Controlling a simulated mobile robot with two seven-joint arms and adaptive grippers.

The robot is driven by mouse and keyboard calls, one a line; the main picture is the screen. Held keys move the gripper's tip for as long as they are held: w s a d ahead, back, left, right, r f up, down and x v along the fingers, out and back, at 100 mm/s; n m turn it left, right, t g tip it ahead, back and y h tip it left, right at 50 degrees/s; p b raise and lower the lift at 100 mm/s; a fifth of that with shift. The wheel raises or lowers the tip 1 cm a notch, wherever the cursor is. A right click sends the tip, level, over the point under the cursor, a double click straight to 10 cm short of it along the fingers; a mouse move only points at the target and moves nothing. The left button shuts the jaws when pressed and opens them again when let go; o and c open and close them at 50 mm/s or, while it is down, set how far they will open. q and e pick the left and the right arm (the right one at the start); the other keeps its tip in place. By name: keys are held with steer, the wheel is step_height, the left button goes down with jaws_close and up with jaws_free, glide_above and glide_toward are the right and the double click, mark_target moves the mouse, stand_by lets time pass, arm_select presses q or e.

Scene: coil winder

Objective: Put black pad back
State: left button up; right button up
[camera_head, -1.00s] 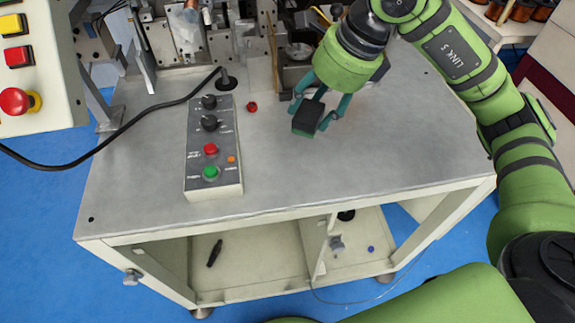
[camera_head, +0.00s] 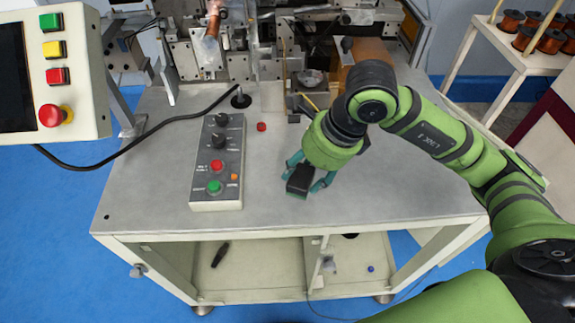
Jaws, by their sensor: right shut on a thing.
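The black pad (camera_head: 299,181) is a small dark block with a greenish lower edge, over the front right part of the grey tabletop in the head view. My right gripper (camera_head: 308,184) is shut on it, with a teal finger on each side. I cannot tell whether the pad touches the tabletop or hangs just above it. My left gripper is not in view.
A control box (camera_head: 218,165) with knobs and buttons lies left of the pad. A small red knob (camera_head: 262,127) sits behind. The winder machinery (camera_head: 300,75) stands along the back. A button panel (camera_head: 55,75) is at the left. The tabletop (camera_head: 380,205) is clear at front right.

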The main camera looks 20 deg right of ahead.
steer(key=w+f, duration=0.1)
steer(key=w+a+f+p, duration=0.1)
steer(key=w, duration=0.1)
steer(key=w+a+f, duration=0.1)
steer(key=shift+w+a, duration=0.2)
steer(key=shift+w, duration=0.05)
step_height(320, 180, down, 3)
steer(key=shift+s+p, duration=0.1)
steer(key=shift+p, duration=0.9)
steer(key=shift+f, duration=0.45)
steer(key=shift+f+b, duration=0.25)
steer(key=shift+b, duration=0.05)
steer(key=o, duration=1.1)
steer(key=shift+r, duration=0.1)
